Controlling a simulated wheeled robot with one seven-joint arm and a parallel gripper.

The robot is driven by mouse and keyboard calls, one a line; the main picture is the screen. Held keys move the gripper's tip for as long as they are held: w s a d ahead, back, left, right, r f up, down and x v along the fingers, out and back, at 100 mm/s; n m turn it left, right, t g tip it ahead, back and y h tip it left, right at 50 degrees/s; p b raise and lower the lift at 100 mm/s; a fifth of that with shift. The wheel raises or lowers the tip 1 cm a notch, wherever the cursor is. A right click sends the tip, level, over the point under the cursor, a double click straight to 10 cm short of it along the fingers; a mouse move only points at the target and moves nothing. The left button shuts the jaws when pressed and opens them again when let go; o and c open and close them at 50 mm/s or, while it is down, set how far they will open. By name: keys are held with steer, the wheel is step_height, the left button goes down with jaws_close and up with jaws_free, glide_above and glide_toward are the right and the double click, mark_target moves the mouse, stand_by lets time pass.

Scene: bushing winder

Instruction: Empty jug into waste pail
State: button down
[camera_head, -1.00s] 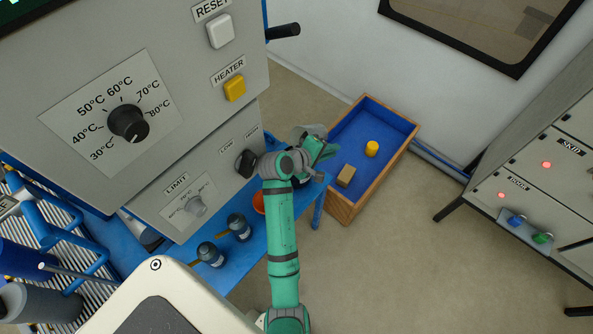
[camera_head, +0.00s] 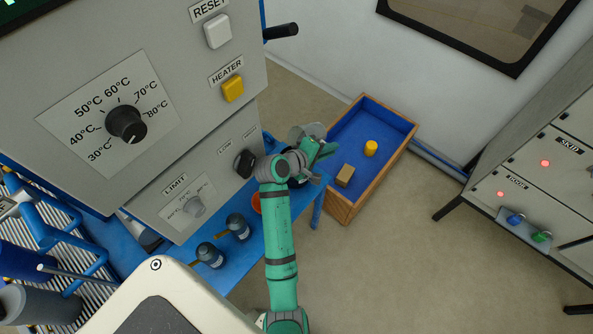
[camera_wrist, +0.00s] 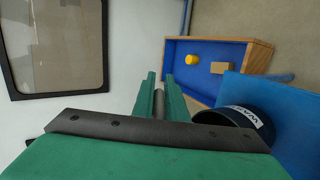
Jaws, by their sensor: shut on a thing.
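My gripper (camera_head: 326,150) is above the far end of the blue bench, beside the wooden-sided box. In the wrist view my gripper (camera_wrist: 160,88) is shut on a narrow grey part (camera_wrist: 158,104) between its green fingers. This seems to be the jug's handle; most of the jug is hidden. A grey shape (camera_head: 306,130) beside the gripper in the head view may be its body, but its tilt and contents cannot be told. The waste pail (camera_wrist: 236,115), dark with a partly visible white label, stands on the bench below and right of the fingers in the wrist view.
A wooden box with a blue inside (camera_head: 352,210) holds a yellow cylinder (camera_head: 370,148) and a brown block (camera_head: 345,175). Two dark bottles (camera_head: 238,227) and an orange item (camera_head: 257,203) are on the bench (camera_head: 277,238). The machine panel rises at left.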

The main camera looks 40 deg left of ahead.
steer(key=shift+w+d, duration=0.15)
steer(key=shift+d, duration=0.25)
steer(key=shift+w+d+r+t, duration=0.1)
steer(key=shift+w+r+t, duration=0.1)
steer(key=shift+w+t, duration=0.15)
steer(key=shift+s+a+r+t, duration=0.2)
steer(key=shift+s+a+t, duration=0.05)
steer(key=shift+s+a, duration=0.3)
steer(key=shift+w+d+h, duration=0.15)
steer(key=shift+w+h, duration=0.15)
stand_by(0.5)
